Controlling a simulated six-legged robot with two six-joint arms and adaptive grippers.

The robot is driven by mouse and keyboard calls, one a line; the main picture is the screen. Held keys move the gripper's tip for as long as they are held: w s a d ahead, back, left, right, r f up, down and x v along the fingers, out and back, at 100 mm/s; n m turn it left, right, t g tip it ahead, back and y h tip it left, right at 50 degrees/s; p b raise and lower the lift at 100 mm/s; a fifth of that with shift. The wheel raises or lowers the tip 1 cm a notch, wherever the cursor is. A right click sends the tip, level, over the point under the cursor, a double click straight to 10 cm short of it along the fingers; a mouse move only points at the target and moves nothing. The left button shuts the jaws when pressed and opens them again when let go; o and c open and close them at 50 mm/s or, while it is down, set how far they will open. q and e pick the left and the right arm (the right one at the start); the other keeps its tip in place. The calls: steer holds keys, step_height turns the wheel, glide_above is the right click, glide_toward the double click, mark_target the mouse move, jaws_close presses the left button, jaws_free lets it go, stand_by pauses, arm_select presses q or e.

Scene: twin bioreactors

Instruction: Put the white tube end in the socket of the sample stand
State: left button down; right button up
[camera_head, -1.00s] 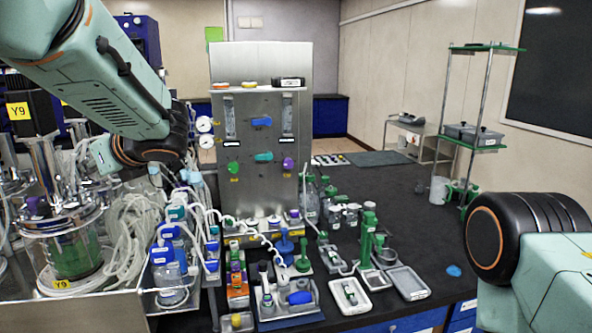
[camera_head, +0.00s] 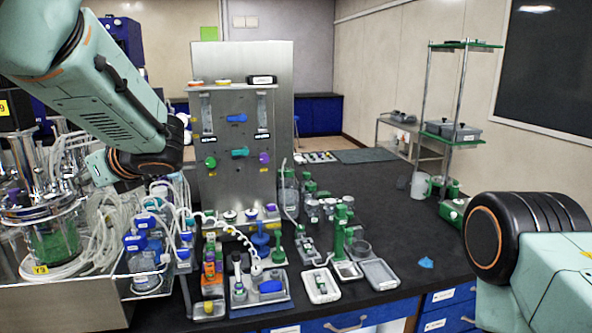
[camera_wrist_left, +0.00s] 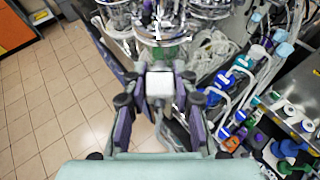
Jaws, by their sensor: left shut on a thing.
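My left gripper (camera_wrist_left: 160,95) is shut on a small white block-like piece (camera_wrist_left: 159,84), which looks like the white tube end. It is held over the floor and the front edge of the bench, near the glass vessels. In the head view, my left wrist covers the area around the gripper, so the fingers are hard to make out. A white ribbed tube (camera_head: 236,232) curves down to a blue-grey tray (camera_head: 282,308) with small fittings. I cannot tell which piece is the sample stand, and its socket is not clear. My right gripper is out of view.
A steel panel (camera_head: 222,178) with coloured knobs stands behind the small trays. Glass vessels and coiled tubing (camera_head: 97,245) crowd the left. A green stand (camera_head: 340,232) and a grey tray (camera_head: 379,275) are to the right. The black bench top (camera_head: 400,235) has free room there.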

arm_select(q)
steer(key=s+d+f+n+g+b, duration=0.25)
steer(key=s+f+n+g, duration=0.3)
steer(key=f, duration=0.65)
steer(key=s+d+f+n+g+b, duration=0.1)
steer(key=s+f+n+g+b, duration=0.4)
steer(key=f, duration=0.7)
steer(key=s+d+f+n+g+h+b, duration=0.2)
steer(key=s+d+f+n+h, duration=0.4)
steer(key=n+h, duration=0.5)
steer(key=s+d+f+n+g+h+b, duration=0.25)
steer(key=d+f+n+h, duration=0.25)
steer(key=d+n+h, duration=0.45)
steer(key=w+f+n+t+h+b, duration=0.3)
steer(key=f+n+t+b, duration=0.3)
steer(key=n+t, duration=1)
steer(key=shift+a+f+n+t+b, duration=0.3)
steer(key=shift+f+n+t, duration=0.1)
steer(key=shift+f+t, duration=0.1)
steer(key=shift+d, duration=0.15)
